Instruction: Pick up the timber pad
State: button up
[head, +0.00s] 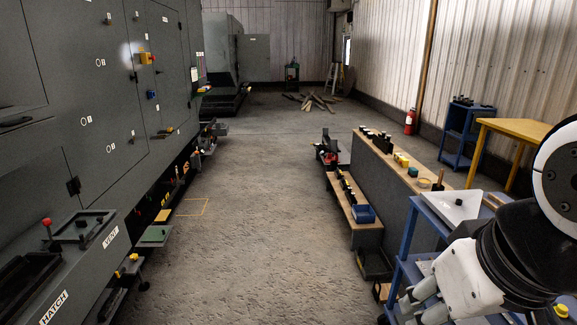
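I cannot pick out the timber pad with certainty in the head view.
A dark machine with a HATCH label (54,307) lines the left. A blue bin (363,214) sits on the low wooden step by the bench. A blue cart (431,222) stands beside my arm. Loose timber (318,101) lies far back. The middle floor is clear.

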aim_at(386, 288)
jog(key=i+j+z, duration=0.8)
jog(key=j+z, duration=0.2)
jog(key=i+j, duration=0.45)
jog(key=i+j+z, duration=0.15)
jog(key=i+j, duration=0.75)
jog(key=j, duration=0.2)
jog(key=i+j+z, duration=0.15)
jog(key=i+j, duration=0.3)
jog(key=j, duration=0.1)
